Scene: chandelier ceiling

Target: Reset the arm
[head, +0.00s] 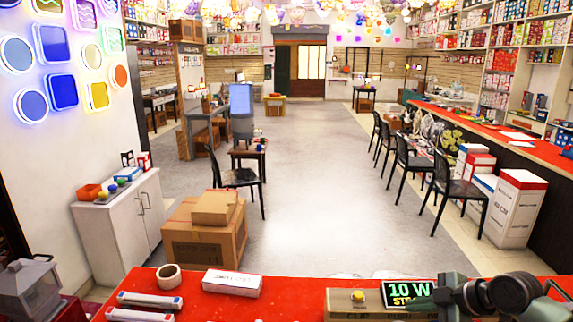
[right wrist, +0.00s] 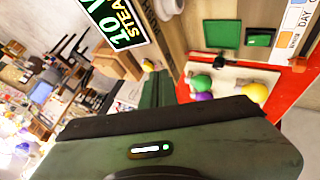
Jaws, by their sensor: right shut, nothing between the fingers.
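My right arm (head: 500,293) comes in from the lower right of the head view, over the red counter. Its green gripper (head: 398,302) points left, close to the lit sign and a box with a yellow button. In the right wrist view the gripper's two green fingers (right wrist: 155,90) are together with nothing held between them. Whether the fingertips touch the box or sign is unclear. My left gripper does not show.
Beyond, cardboard boxes (head: 205,240) stand left of open floor.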

